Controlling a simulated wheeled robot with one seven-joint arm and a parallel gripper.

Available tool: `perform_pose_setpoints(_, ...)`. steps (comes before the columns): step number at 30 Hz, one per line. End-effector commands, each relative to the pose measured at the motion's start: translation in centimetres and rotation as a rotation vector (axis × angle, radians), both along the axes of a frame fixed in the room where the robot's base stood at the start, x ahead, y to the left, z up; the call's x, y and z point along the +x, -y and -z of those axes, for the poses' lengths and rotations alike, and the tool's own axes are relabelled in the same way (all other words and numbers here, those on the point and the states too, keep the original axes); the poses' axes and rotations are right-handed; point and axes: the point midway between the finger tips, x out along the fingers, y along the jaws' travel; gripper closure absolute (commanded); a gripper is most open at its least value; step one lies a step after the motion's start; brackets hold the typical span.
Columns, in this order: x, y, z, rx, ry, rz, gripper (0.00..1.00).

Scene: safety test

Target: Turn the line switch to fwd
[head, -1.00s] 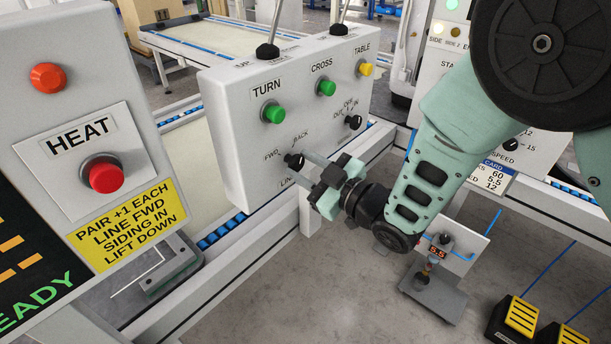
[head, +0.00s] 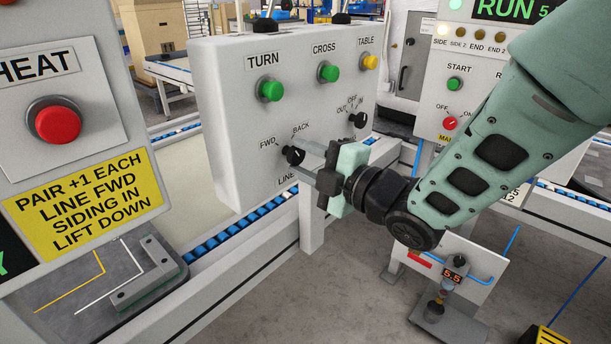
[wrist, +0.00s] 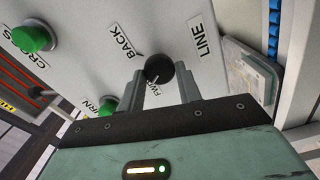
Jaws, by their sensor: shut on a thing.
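The line switch (head: 293,155) is a black knob low on the grey control panel, between FWD, BACK and LINE labels. It also shows in the wrist view (wrist: 159,69), with the FWD label just on my gripper's side of it. A small pale mark shows on the knob's FWD side there, but its exact pointing is hard to make out. My gripper (head: 306,166) reaches in from the right; its two grey fingers (wrist: 163,88) lie on either side of the knob and are shut on it. The fingertips' contact is partly hidden.
Above the switch are green TURN (head: 271,89) and CROSS (head: 328,72) buttons and a yellow TABLE button (head: 370,62). Another black knob (head: 358,120), OUT/OFF/IN, is close to my gripper. A yellow note (head: 84,203) reads LINE FWD. A red HEAT button (head: 55,121) is at left.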

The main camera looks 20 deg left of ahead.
Motion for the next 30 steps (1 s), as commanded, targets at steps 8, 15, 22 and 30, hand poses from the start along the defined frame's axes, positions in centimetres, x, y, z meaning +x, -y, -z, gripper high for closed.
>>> perform_pose_setpoints(8, -0.10, -0.03, 0.40, -0.063, 0.157, -0.002, 0.88)
perform_pose_setpoints(15, -0.10, -0.02, 0.28, -0.093, 0.222, -0.002, 0.89)
perform_pose_setpoints(22, -0.10, -0.02, 0.19, -0.101, 0.241, -0.002, 0.88)
perform_pose_setpoints(30, -0.09, -0.03, 0.18, -0.102, 0.239, -0.003, 0.88)
